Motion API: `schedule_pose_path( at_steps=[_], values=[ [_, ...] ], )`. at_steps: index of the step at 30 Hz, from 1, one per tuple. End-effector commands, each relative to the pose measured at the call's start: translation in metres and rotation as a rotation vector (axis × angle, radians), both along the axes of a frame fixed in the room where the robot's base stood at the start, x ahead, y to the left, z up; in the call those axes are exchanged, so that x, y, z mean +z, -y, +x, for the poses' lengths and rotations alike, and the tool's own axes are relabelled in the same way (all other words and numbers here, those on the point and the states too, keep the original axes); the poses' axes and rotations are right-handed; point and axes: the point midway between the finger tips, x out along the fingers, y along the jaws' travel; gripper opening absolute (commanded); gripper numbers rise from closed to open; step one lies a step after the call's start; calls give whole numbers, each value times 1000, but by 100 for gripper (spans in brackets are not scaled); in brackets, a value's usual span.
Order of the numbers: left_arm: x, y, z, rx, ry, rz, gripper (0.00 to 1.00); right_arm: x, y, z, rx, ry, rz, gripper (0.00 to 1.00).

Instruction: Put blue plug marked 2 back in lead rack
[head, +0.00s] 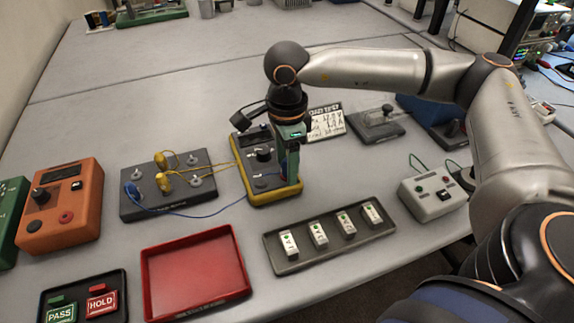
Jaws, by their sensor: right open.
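The lead rack, I take it, is the dark block with metal posts (205,160) at centre left. Yellow plugs (163,180) sit on it, and a blue plug (131,190) is at its left edge. A blue lead (205,212) runs from there along the rack's front to the yellow-edged meter (262,198). I cannot read any number on a plug, and the lead's meter end is unclear. My right gripper (288,178) points down over the meter's right side, open; its fingers hide part of the meter, and whether a plug is between them is unclear. My left gripper is out of view.
In front lie a red tray (195,270) and a grey tray (330,262) with several white labelled pieces. An orange box (62,205) stands left, a pale box (432,198) right. A written card (325,122) is behind the gripper. The table behind the rack is clear.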

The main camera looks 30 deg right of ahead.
Motion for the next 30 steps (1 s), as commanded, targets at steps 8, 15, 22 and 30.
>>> schedule_pose_path(
  at_steps=[8, 15, 22, 30],
  values=[
    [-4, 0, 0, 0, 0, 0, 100, -1, 0, 0, 0, 1, 1, 60],
    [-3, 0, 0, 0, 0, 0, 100, 0, 0, 0, 0, 1, 1, 60],
    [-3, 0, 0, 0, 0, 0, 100, 0, 0, 0, 0, 1, 0, 34],
    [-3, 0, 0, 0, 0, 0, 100, 0, 0, 0, 0, 1, 0, 4]
  ],
)
